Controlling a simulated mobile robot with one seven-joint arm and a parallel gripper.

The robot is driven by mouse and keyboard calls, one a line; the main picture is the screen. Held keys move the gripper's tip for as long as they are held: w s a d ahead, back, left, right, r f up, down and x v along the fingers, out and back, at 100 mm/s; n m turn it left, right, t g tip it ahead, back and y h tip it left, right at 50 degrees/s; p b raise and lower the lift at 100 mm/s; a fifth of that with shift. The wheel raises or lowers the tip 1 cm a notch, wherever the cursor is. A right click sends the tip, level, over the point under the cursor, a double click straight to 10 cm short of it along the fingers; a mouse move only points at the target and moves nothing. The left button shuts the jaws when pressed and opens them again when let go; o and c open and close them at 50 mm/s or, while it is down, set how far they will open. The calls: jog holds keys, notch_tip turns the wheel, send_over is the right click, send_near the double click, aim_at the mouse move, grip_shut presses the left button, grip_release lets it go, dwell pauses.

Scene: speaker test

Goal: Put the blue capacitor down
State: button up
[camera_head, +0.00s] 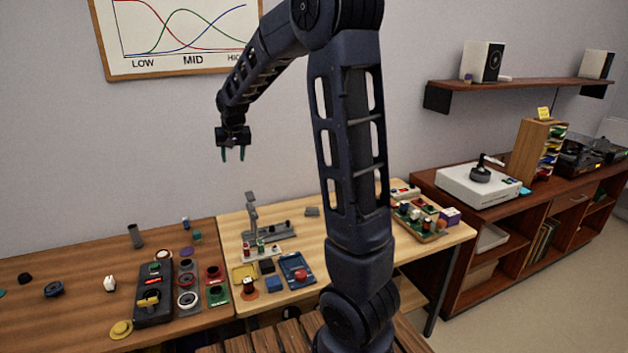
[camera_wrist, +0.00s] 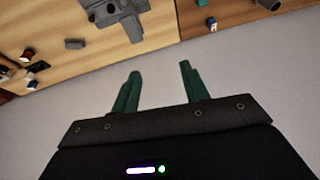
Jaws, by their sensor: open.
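My gripper (camera_head: 233,155) is raised high above the tables near the wall, fingers pointing down. Its two green fingers stand apart with nothing between them, as the wrist view (camera_wrist: 160,88) also shows. A small dark blue upright cylinder (camera_head: 185,223) stands at the back of the brown table, left of the seam between the tables. It may be the blue capacitor, but it is too small to be sure. A small blue and white piece (camera_wrist: 212,24) in the wrist view may be the same one. My gripper is well above and apart from it.
The light wood table (camera_head: 310,230) holds a grey stand (camera_head: 252,215), a blue tray (camera_head: 297,270) and a blue block (camera_head: 274,284). The brown table (camera_head: 70,270) holds a black device (camera_head: 153,300) and a grey cup (camera_head: 136,236). My arm hides part of the light table.

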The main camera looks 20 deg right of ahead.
jog(key=s+d+r, duration=0.2)
jog(key=s+d, duration=0.2)
jog(key=s, duration=0.5)
jog(key=s+d+r, duration=0.3)
jog(key=s+d, duration=0.1)
jog(key=s, duration=0.4)
jog(key=s+d+r, duration=0.2)
jog(key=s+d, duration=0.3)
jog(key=s, duration=0.4)
jog(key=s+d+f, duration=0.1)
jog(key=s+f, duration=0.1)
jog(key=s, duration=0.8)
jog(key=shift+d+f+n+h, duration=0.25)
jog(key=shift+d+n+h, duration=0.05)
jog(key=shift+d, duration=0.1)
